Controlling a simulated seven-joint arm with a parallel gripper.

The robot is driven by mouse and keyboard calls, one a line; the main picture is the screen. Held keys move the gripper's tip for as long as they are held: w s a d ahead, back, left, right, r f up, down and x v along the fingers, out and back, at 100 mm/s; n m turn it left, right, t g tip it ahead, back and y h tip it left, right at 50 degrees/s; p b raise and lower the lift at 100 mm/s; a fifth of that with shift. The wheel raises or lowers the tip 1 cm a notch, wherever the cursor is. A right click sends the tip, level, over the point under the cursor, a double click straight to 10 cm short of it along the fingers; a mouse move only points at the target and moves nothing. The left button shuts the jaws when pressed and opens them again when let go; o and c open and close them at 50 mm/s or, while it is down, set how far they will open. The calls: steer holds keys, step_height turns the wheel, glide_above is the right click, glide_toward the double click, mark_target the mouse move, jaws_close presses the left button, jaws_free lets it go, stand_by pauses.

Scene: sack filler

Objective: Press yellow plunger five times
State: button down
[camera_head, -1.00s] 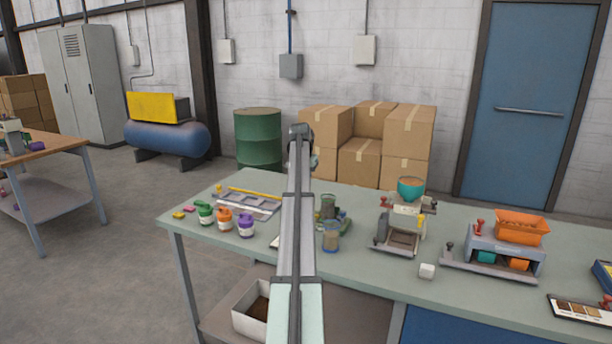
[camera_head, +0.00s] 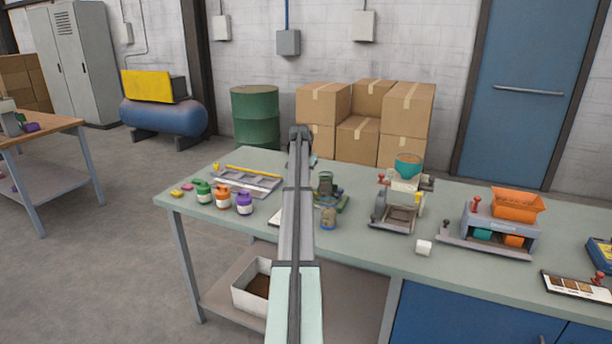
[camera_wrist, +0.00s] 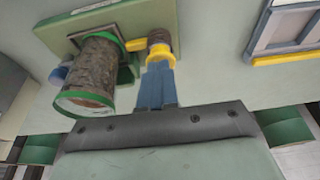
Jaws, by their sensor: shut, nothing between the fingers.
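In the wrist view, a yellow part (camera_wrist: 160,56), seemingly the plunger, sits at the lower end of a short brown cylinder, beside a larger brown-filled cylinder (camera_wrist: 88,75) with green rims. Both are on a green base (camera_wrist: 165,14). My gripper (camera_wrist: 158,68) is shut and empty; its blue fingers point at the yellow part and their tips overlap it in the picture. I cannot tell whether they touch. In the head view the green device (camera_head: 327,186) stands just right of my arm; my gripper's fingers and the yellow part cannot be made out there.
A small brown jar (camera_head: 328,218) stands in front of the device. A grey tray (camera_head: 247,181) and several colored jars (camera_head: 223,198) are to the left. A teal-hopper machine (camera_head: 402,196) and an orange-hopper machine (camera_head: 497,222) stand right. The front table edge is mostly clear.

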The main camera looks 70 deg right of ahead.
steer(key=shift+a+f, duration=0.15)
steer(key=shift+f, duration=1.15)
step_height(320, 180, up, 5)
steer(key=shift+f, duration=0.2)
steer(key=v, duration=1)
steer(key=shift+r, duration=0.3)
stand_by(1.4)
